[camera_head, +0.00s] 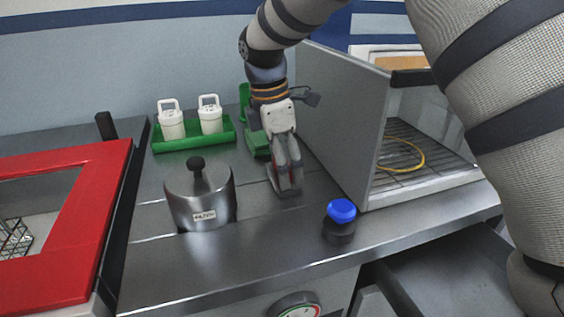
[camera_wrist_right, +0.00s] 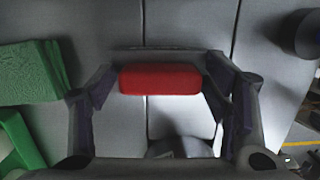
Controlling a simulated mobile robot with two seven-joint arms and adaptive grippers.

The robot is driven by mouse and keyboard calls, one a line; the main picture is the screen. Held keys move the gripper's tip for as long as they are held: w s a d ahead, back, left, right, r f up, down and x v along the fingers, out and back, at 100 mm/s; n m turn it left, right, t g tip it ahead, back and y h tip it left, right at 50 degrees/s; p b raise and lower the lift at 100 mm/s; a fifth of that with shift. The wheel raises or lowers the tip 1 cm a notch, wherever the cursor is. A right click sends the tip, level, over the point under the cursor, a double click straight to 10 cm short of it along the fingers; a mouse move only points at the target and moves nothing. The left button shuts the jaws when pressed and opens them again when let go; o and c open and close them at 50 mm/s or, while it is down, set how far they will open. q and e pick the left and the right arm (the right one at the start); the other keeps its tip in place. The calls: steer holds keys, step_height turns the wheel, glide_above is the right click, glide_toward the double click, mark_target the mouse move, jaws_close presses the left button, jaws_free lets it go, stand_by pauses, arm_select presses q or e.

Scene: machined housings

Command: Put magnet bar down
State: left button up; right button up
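My right gripper (camera_head: 287,186) points down at the steel worktop, between the metal pot and the grey-walled enclosure. In the right wrist view, a red bar (camera_wrist_right: 160,79), which I take to be the magnet bar, lies crosswise between the fingertips of this gripper (camera_wrist_right: 161,76). Its two ends appear to meet the fingers. In the head view only a thin sliver of red shows beside the fingers. The fingertips are at or just above the worktop; I cannot tell whether the bar touches it. My left gripper is not in view.
A lidded metal pot (camera_head: 200,207) stands left of the gripper. A blue-capped dark jar (camera_head: 341,221) is at the front right. A green tray (camera_head: 165,146) with two white containers is behind. The enclosure wall (camera_head: 335,125) rises close on the right. A red-framed unit (camera_head: 85,215) is far left.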

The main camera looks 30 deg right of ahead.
mark_target(274, 178)
steer(key=shift+a+r, duration=0.1)
step_height(274, 178, up, 12)
steer(key=a, duration=0.1)
steer(key=shift+w+a+b, duration=0.15)
steer(key=shift+a+b, duration=0.2)
steer(key=shift+b, duration=0.1)
